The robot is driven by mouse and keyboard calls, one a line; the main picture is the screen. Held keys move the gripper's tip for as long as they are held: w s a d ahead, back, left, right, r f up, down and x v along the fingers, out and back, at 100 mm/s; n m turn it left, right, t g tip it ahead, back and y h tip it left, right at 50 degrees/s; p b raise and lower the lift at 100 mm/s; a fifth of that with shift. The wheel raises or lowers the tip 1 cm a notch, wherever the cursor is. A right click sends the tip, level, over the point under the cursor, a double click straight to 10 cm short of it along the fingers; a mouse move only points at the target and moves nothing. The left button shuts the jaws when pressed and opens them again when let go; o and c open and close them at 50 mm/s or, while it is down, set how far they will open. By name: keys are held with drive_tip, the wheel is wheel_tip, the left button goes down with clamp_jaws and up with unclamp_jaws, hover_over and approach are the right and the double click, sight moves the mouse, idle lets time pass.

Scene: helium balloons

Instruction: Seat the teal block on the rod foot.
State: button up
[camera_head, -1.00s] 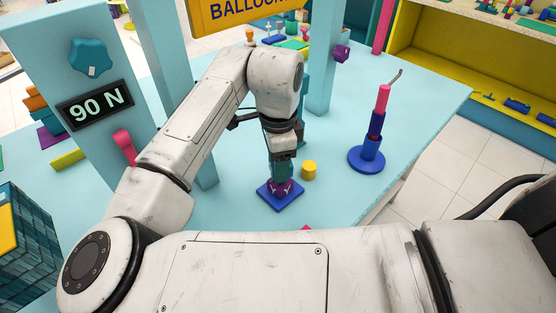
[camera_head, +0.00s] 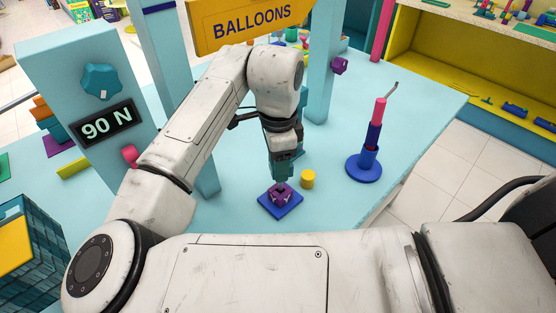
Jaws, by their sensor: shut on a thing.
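My gripper (camera_head: 281,179) points down just above a purple notched holder (camera_head: 281,196) on a blue square plate (camera_head: 266,208). It is shut on a small dark teal piece, which I take for the teal block; its outline is hard to tell from the gripper's own body. The purple holder shows clearly under the fingertips. To the right stands a rod with a round blue foot (camera_head: 364,172). Dark blue and pink sleeves (camera_head: 379,112) surround the rod, and its bent metal tip (camera_head: 393,88) sticks out on top.
A yellow cylinder (camera_head: 307,179) stands just right of the plate. Pale blue posts (camera_head: 322,75), a BALLOONS sign (camera_head: 250,20) and a 90 N panel (camera_head: 108,122) stand left and behind. The pale blue tabletop (camera_head: 425,105) is clear around the rod.

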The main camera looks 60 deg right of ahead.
drive_tip(key=shift+r+p, duration=2.25)
drive_tip(key=shift+r, duration=0.55)
drive_tip(key=shift+p, duration=0.3)
drive_tip(key=shift+f+b, duration=3.3)
drive_tip(key=shift+f, duration=1.55)
